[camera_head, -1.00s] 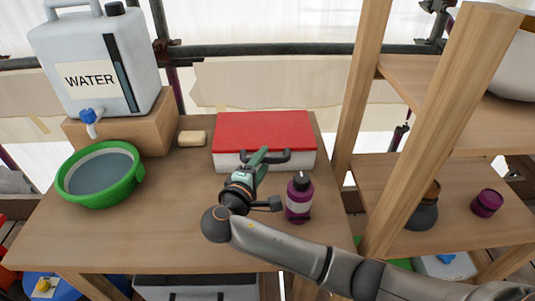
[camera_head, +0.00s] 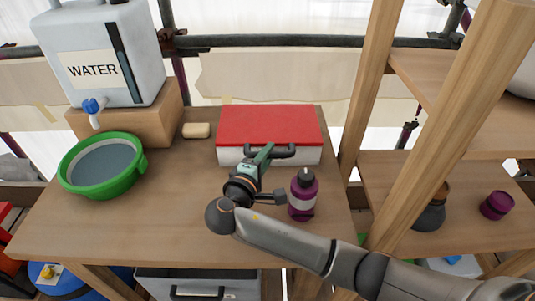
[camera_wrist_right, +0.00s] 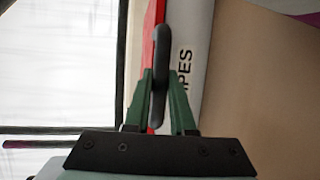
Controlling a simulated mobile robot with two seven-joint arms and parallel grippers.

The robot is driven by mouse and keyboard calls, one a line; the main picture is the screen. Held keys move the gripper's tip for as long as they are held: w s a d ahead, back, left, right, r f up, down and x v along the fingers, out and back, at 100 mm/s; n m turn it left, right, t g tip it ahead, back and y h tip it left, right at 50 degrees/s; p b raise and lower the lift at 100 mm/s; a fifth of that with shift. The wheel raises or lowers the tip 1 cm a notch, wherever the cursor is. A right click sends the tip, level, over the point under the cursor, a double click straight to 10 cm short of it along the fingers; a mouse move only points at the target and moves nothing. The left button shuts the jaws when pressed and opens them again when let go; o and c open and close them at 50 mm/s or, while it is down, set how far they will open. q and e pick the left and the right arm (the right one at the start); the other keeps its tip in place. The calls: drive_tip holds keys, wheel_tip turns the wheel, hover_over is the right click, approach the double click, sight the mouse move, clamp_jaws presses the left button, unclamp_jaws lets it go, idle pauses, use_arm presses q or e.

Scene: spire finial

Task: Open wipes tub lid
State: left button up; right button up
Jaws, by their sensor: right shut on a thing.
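The wipes tub is a white box (camera_head: 232,156) with a flat red lid (camera_head: 268,126) and a dark handle (camera_head: 298,155) along its front edge. It stands at the back of the wooden table, and the lid lies flat and closed. My right gripper (camera_head: 264,155) is at the front of the tub, shut on the handle. In the right wrist view, the green fingers (camera_wrist_right: 162,100) close on both sides of the dark handle (camera_wrist_right: 160,60), beside the white wall marked "PES" (camera_wrist_right: 192,60). My left gripper is not in view.
A purple bottle (camera_head: 303,195) stands just right of my right wrist. A soap bar (camera_head: 196,130), a green basin (camera_head: 135,178) and a water container (camera_head: 140,60) on a wooden block are at left. A wooden shelf post (camera_head: 440,130) rises at right. The table's front left is clear.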

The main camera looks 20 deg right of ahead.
clamp_jaws()
idle(0.8)
